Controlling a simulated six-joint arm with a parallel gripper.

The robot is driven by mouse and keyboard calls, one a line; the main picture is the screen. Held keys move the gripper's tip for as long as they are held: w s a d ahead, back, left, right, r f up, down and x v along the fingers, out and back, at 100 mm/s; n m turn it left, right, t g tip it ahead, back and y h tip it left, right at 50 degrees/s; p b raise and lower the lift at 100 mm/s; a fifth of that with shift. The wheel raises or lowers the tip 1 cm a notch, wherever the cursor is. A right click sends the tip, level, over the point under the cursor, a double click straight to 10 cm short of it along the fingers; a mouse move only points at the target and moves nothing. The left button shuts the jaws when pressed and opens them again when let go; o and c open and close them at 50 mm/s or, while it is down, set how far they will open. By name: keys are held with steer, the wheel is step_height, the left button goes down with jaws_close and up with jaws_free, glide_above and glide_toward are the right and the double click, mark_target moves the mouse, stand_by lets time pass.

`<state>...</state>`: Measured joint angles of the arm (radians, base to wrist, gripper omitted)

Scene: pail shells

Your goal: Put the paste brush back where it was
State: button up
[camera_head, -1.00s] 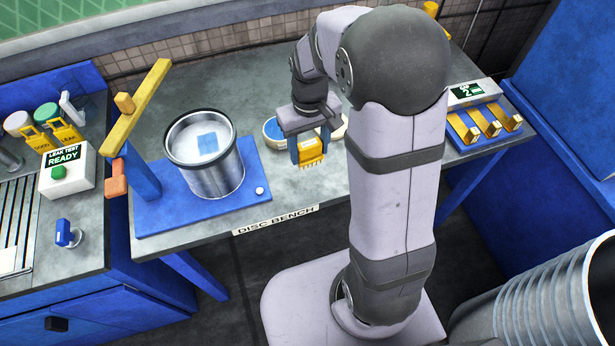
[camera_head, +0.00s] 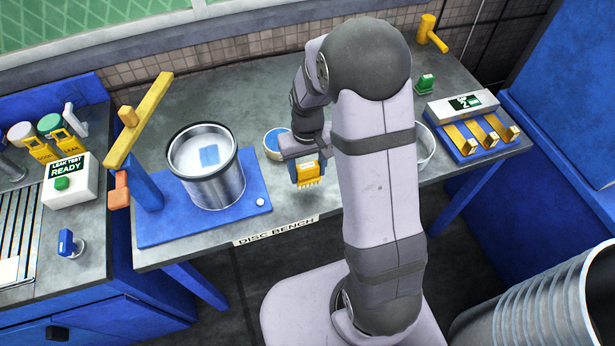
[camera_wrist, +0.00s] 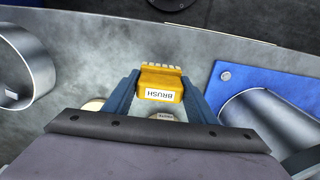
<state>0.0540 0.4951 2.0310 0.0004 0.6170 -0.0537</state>
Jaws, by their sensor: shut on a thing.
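My gripper (camera_head: 307,171) is shut on the paste brush (camera_head: 309,178), a yellow block with pale bristle tips, above the bench near its front edge. In the wrist view the brush (camera_wrist: 162,88) shows its BRUSH label between my blue fingers, bristles toward the bench's front edge. A round labelled top (camera_wrist: 163,117) shows between my fingers in the wrist view, partly hidden.
A metal pail (camera_head: 212,178) stands on a blue base plate (camera_head: 160,226) to the left, with a yellow bar (camera_head: 140,118) on a post beside it. A rack with yellow prongs (camera_head: 470,130) is at right. A shell (camera_head: 425,147) is partly behind my arm.

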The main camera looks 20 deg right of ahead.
mark_target(307, 179)
steer(key=shift+f+p, duration=0.55)
steer(key=shift+f, duration=1.5)
steer(key=shift+f, duration=0.1)
steer(key=shift+f, duration=0.1)
steer(key=o, duration=1)
steer(key=shift+c, duration=0.2)
step_height(307, 179, up, 12)
steer(key=b, duration=0.3)
steer(key=shift+r, duration=0.2)
steer(key=s+a+f, duration=0.2)
steer(key=s, duration=1.3)
steer(key=shift+s+f, duration=0.15)
steer(key=shift+s, duration=0.1)
